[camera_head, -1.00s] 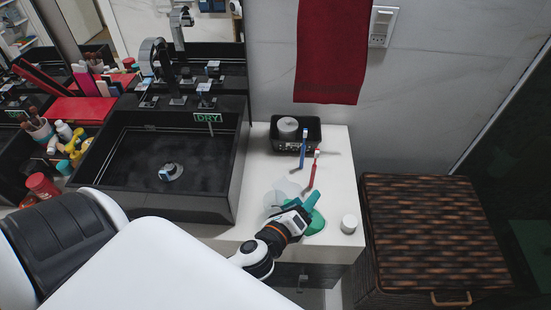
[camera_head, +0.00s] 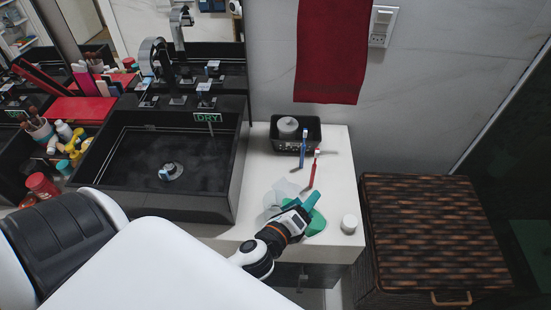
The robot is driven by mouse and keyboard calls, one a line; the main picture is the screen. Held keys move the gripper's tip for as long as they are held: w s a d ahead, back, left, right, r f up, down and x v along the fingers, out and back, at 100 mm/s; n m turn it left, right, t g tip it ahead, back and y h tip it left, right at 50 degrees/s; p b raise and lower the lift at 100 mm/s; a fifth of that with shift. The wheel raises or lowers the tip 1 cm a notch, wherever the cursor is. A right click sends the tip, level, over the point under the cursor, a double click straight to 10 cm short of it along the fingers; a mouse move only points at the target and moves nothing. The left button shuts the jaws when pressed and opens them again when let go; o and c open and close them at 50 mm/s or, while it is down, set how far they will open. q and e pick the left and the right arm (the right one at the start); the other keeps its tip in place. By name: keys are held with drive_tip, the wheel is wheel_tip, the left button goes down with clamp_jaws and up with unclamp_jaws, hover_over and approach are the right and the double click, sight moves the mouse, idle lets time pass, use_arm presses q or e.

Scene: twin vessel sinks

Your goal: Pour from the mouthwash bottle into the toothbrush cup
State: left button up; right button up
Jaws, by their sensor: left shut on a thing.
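My left gripper (camera_head: 302,208) is over the front of the white counter, shut on a teal-green thing (camera_head: 316,222) that I take for the mouthwash bottle. Green shows on both sides of the fingers, and the gripper hides its middle. Just left of the gripper are faint see-through shapes (camera_head: 287,188), perhaps the toothbrush cup; their outlines are hard to make out. A blue toothbrush (camera_head: 303,152) and a red toothbrush (camera_head: 313,172) show behind the gripper, apart from each other. My right gripper is not in view.
A small white round item (camera_head: 349,223) stands right of the gripper. A black basket (camera_head: 313,145) holds a grey round thing at the back. The black sink (camera_head: 232,190) is to the left. A brown woven hamper (camera_head: 435,230) stands to the right.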

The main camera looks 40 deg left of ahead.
use_arm(q)
drive_tip(key=shift+d+f+n, duration=0.1)
drive_tip(key=shift+n, duration=0.2)
idle(0.9)
drive_tip(key=shift+d+f+n+h, duration=0.15)
drive_tip(key=shift+n+h, duration=0.25)
drive_tip(key=shift+n, duration=0.3)
idle(1.8)
drive_tip(key=shift+d+f+n+h+p, duration=0.1)
drive_tip(key=shift+d+n+h+p, duration=0.2)
drive_tip(key=shift+n, duration=0.4)
idle(1.8)
drive_tip(key=shift+a+r+n+g+p, duration=0.1)
drive_tip(key=shift+r+n+g+p, duration=0.2)
drive_tip(key=shift+p, duration=0.35)
idle(1.2)
